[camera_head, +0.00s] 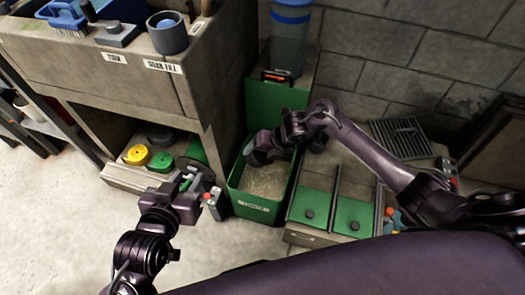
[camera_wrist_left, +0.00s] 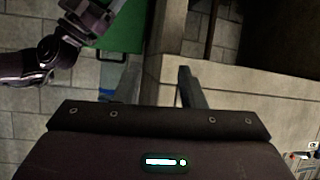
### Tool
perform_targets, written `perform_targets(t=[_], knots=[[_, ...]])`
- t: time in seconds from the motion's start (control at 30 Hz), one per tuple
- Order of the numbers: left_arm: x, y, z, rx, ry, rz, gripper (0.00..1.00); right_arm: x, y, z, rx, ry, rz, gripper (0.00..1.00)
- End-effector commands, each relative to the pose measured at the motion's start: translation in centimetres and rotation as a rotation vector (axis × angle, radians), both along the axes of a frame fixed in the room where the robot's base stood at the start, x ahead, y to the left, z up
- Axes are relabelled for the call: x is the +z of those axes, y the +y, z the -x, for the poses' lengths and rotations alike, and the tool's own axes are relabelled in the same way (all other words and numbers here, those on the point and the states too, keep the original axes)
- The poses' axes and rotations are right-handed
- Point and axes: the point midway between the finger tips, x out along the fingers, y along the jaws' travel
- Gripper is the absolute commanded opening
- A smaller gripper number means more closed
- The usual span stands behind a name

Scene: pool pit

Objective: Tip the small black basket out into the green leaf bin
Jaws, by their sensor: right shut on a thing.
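The green leaf bin (camera_head: 277,215) stands on the floor in the middle of the head view, open at the top, with a pale label on its front. Its inside looks greyish-brown. My right gripper (camera_head: 270,143) is over the bin's back left part, shut on a small dark thing that I take for the small black basket (camera_head: 258,158). The basket looks tilted over the bin; its opening and contents cannot be made out. My left gripper (camera_head: 197,186) is left of the bin, open and empty; its parted fingers show in the left wrist view (camera_wrist_left: 160,82).
A stone workbench (camera_head: 130,80) with a blue brush and grey cup stands at the left. Yellow and green round things (camera_head: 137,155) lie on its lower shelf. A low unit with green compartments (camera_head: 355,213) stands right of the bin. The floor at lower left is clear.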

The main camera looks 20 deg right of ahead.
Motion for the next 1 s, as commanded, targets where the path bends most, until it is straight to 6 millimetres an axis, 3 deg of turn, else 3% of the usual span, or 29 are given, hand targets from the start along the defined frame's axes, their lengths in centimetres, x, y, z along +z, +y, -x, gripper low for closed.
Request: perform_targets(t=[0.7,0.87,1.0], knots=[[-7.8,2.2,7.0,-0.028,0.455,-0.187,0.36,0.7,0.2,-0.1,0.002,0.073,0.11,0.54],[-9.0,2.9,9.0,-0.033,0.559,-0.231,0.36,0.8,0.1,-0.1,0.001,0.093,0.143,0.54],[-8.3,4.9,9.4,0.002,0.651,-0.281,0.36,1.7,0.4,-0.4,0.002,0.175,0.264,0.54]])
